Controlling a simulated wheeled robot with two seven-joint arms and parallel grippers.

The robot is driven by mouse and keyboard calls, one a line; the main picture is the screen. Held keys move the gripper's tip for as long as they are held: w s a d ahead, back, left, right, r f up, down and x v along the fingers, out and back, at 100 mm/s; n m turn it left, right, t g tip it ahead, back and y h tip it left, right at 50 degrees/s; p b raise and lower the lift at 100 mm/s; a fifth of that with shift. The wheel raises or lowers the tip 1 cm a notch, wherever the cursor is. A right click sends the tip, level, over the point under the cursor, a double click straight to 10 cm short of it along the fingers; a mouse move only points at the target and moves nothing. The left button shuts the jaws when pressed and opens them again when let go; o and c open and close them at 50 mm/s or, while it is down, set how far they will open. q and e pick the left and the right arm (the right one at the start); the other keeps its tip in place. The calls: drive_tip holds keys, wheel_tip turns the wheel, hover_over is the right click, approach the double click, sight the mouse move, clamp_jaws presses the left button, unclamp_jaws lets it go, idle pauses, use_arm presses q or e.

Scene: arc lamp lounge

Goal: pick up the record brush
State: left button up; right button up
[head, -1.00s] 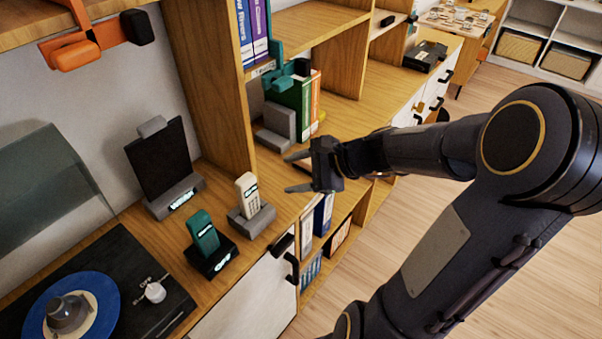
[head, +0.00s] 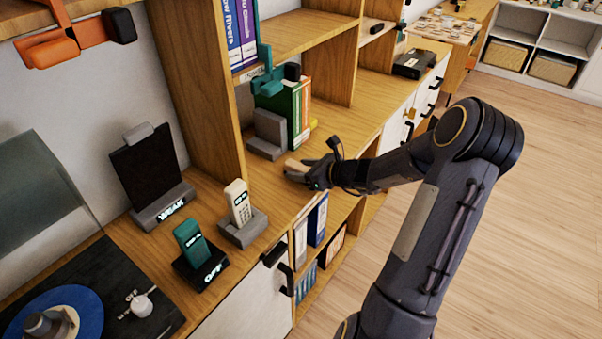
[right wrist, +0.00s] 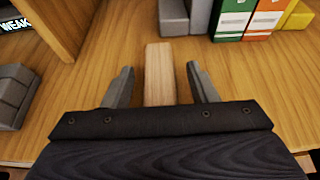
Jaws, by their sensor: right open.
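The record brush, a plain light wooden block (right wrist: 159,66), lies on the wooden cabinet top. Its near end lies between the two grey fingers of my right gripper (right wrist: 162,84) in the right wrist view, with a gap on each side. In the head view my right gripper (head: 303,172) is low over the cabinet's front part, and the block's pale end (head: 292,164) shows at the fingers. The gripper is open; the near part of the block is hidden by the gripper body. My left gripper is not in view.
A grey bookend (head: 268,133) and green and orange binders (head: 290,108) stand just behind. A cream phone (head: 238,203) and a green phone (head: 191,240) sit in cradles to the left, near a turntable (head: 115,285). An upright wooden panel (head: 205,90) rises left of the brush.

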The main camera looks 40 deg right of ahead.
drive_tip(key=c, duration=1.1)
drive_tip(key=shift+r, duration=0.1)
